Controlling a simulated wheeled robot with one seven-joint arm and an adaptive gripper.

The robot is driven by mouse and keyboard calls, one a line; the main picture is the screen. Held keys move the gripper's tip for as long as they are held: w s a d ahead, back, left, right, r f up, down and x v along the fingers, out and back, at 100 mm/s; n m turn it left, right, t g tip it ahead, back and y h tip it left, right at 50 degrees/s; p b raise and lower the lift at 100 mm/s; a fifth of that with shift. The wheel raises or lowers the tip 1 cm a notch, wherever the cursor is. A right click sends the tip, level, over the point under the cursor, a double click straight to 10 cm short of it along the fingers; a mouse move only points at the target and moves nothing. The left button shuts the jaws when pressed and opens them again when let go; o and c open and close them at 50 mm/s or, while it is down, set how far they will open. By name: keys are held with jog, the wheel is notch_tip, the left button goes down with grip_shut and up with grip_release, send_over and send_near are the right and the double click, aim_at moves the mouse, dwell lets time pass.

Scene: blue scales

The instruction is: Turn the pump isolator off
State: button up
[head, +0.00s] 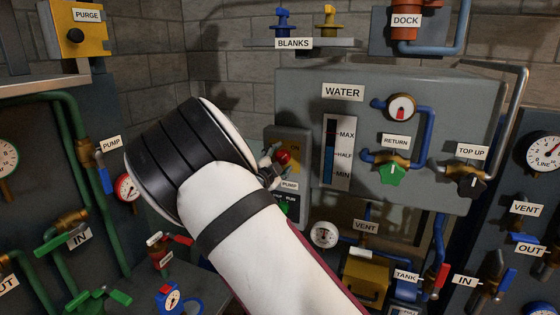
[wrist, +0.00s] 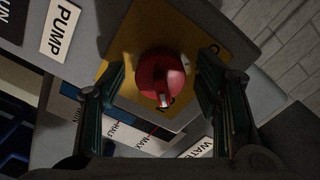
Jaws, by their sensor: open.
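The pump isolator is a red round knob (wrist: 160,72) on a yellow plate (wrist: 118,62), on a grey box (head: 300,138) with a PUMP label (head: 289,185). In the head view the red knob (head: 284,156) shows just past my gripper (head: 270,172), which my arm partly hides. In the wrist view my gripper (wrist: 160,85) is open, with one finger on each side of the knob and visible gaps between. A small pale mark shows at the knob's lower edge. Lettering on the plate is mostly covered.
The grey WATER panel (head: 450,95) stands right of the isolator box, with a level gauge (head: 336,152) and a green RETURN valve (head: 392,172). A green RUN part (head: 287,207) sits below the PUMP label. Pipes and a PUMP-labelled valve (head: 104,178) are at left.

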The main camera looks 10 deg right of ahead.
jog(key=c, duration=1.2)
jog(key=shift+o, duration=0.2)
jog(key=n, duration=0.4)
jog(key=shift+n, duration=0.3)
jog(key=n, duration=0.4)
jog(key=shift+d+n, duration=0.1)
jog(key=shift+n, duration=0.2)
jog(key=n, duration=0.4)
jog(key=shift+s+n, duration=0.1)
jog(key=shift+n, duration=2.2)
